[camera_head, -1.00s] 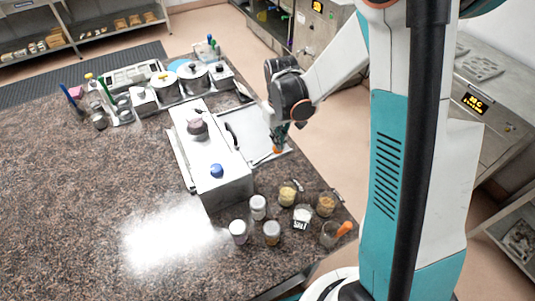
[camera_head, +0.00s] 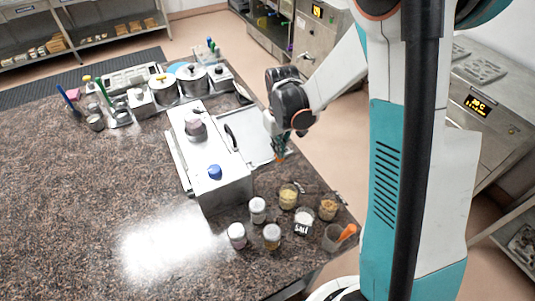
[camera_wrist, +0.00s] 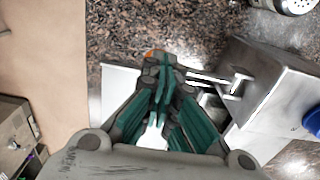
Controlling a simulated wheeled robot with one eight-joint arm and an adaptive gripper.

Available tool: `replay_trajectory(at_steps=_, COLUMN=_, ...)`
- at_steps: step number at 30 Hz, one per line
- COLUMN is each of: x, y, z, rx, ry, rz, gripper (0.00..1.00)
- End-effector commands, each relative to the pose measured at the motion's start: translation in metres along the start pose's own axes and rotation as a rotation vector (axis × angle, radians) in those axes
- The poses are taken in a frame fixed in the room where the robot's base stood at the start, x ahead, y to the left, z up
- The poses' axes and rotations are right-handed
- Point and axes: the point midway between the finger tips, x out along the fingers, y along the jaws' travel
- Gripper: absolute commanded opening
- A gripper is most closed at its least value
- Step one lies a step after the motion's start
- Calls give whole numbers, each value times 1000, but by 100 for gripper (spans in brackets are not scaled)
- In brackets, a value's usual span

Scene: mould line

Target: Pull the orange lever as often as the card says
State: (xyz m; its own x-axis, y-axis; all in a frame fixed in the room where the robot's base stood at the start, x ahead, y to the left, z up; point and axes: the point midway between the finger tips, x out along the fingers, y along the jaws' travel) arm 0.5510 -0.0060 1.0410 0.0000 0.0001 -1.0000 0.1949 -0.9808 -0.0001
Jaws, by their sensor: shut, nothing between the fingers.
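The orange lever end (camera_head: 280,160) shows at the right side of the metal machine (camera_head: 232,190), just below my fingertips. In the wrist view a bit of the orange end (camera_wrist: 153,53) shows at the tips of my fingers, mostly hidden behind them. My gripper (camera_head: 278,147) is shut and empty, pointing down at the lever; its fingers also show in the wrist view (camera_wrist: 160,70). I cannot tell whether they touch the lever. The machine has a blue knob (camera_head: 215,172) and a greyish-pink knob (camera_head: 195,130) on top. I cannot make out a card with a number.
Several jars and shakers, one labelled salt (camera_head: 303,229), stand at the counter's front right corner. A pale tray (camera_head: 255,130) lies beside the machine under my arm. Pots (camera_head: 193,80) stand behind it. The counter's left side is clear.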

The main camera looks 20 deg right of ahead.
Motion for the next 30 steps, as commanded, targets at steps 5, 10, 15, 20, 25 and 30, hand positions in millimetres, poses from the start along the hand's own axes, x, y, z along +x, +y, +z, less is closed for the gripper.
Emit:
replay_trajectory(at_steps=5, x=8, y=-1, z=0, rx=0, ry=0, rz=0, gripper=0)
replay_trajectory(at_steps=10, x=14, y=-2, z=0, rx=-1, ry=0, rz=0, gripper=0)
replay_trajectory(at_steps=15, x=20, y=-3, z=0, rx=-1, ry=0, rz=0, gripper=0)
replay_trajectory(at_steps=20, x=26, y=-4, z=0, rx=-1, ry=0, rz=0, gripper=0)
replay_trajectory(at_steps=25, x=29, y=-5, z=0, rx=0, ry=0, rz=0, gripper=0)
replay_trajectory(at_steps=30, x=28, y=-5, z=0, rx=0, ry=0, rz=0, gripper=0)
